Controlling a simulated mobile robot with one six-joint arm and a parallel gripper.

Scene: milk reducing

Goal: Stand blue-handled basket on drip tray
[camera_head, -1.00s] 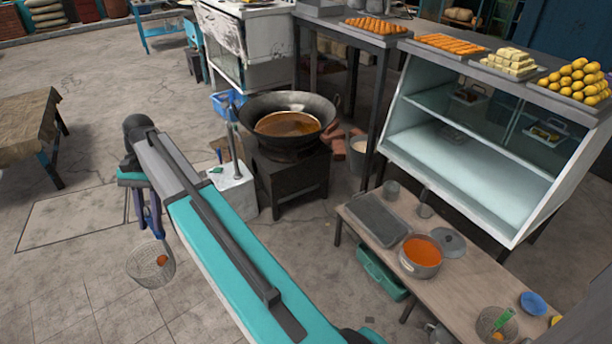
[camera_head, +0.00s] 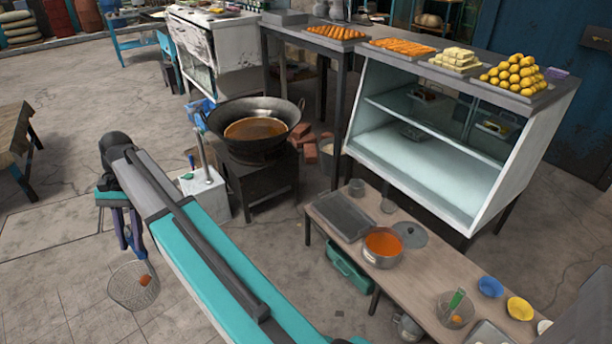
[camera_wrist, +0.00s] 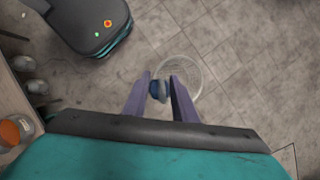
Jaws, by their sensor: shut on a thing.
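My gripper (camera_head: 127,233) is shut on the handle of the blue-handled basket (camera_head: 133,292), a round wire-mesh basket hanging below the fingers with a small orange piece in it. In the wrist view, my gripper (camera_wrist: 160,90) pinches the blue handle end, and the basket's mesh (camera_wrist: 187,70) hangs over the floor tiles. The drip tray seems to be the dark grey rectangular tray (camera_head: 343,216) at the left end of the low wooden bench. It looks empty and is well to the right of the basket, beyond my arm.
A pot of orange liquid (camera_head: 382,246), a lid (camera_head: 410,235) and cups share the bench (camera_head: 420,290). A green-handled basket (camera_head: 453,312) and bowls are at its near end. The oil wok (camera_head: 253,128) on its stove and the glass display case (camera_head: 440,150) stand behind.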

